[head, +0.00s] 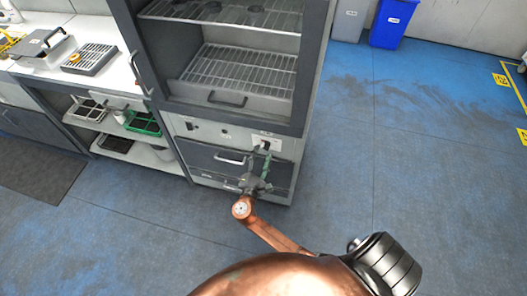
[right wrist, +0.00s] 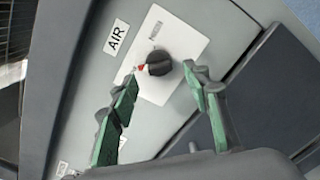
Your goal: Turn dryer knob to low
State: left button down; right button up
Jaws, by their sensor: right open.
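The dryer (head: 305,85) is a tall grey cabinet with wire racks, near the middle of the head view. Its black knob (right wrist: 158,63) sits on a white plate (right wrist: 178,48) beside an "AIR" label (right wrist: 117,36) in the right wrist view. A small red mark shows at the knob's left side. My right gripper (right wrist: 165,82) is open, with one green-padded finger on each side of the knob; I cannot tell whether either touches it. In the head view, my right gripper (head: 262,165) is in front of the dryer's lower panel and partly hides the knob area. My left gripper is out of view.
A white bench (head: 95,75) with trays stands left of the dryer, with shelves below holding racks and a green tray (head: 143,123). A dryer drawer handle (head: 230,159) lies close left of my gripper. Blue floor to the right is clear; a blue bin (head: 392,22) stands at the back.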

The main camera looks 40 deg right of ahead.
jog(key=v, duration=0.9)
jog(key=shift+a, duration=0.15)
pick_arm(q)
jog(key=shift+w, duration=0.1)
pick_arm(e)
jog(key=shift+s, duration=0.1)
